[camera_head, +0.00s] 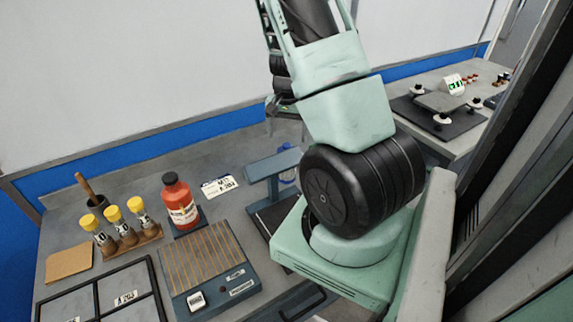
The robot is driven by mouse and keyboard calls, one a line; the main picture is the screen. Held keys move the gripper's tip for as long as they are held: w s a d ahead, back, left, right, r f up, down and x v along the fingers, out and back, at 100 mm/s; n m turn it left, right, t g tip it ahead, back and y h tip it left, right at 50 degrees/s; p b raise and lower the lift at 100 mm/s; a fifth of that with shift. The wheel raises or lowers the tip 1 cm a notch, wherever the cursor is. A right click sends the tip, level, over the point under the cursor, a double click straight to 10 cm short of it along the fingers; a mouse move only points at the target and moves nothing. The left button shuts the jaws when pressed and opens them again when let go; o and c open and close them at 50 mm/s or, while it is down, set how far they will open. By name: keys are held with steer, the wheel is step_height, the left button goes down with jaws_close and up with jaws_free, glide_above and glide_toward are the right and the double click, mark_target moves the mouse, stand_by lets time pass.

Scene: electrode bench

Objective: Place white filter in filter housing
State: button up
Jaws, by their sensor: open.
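I cannot make out the white filter in this view. A blue-grey stand (272,165) with an overhanging top is on the bench. A small clear and blue item (288,175) shows by it, partly hidden by my arm. I cannot tell whether either is the filter housing. My gripper (286,128) shows only in part, behind my upper arm and above the back of the bench. It appears open, with nothing visible between its fingers.
An orange-red bottle (180,204), yellow-capped vials (115,222) in a wooden rack, a slatted blue box (208,262) and a black-framed tray (152,290) crowd the left bench. A second bench (408,82) at right holds a black plate (436,120).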

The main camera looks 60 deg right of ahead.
mark_target(287, 144)
steer(key=shift+f+p, duration=0.4)
steer(key=shift+f, duration=2.1)
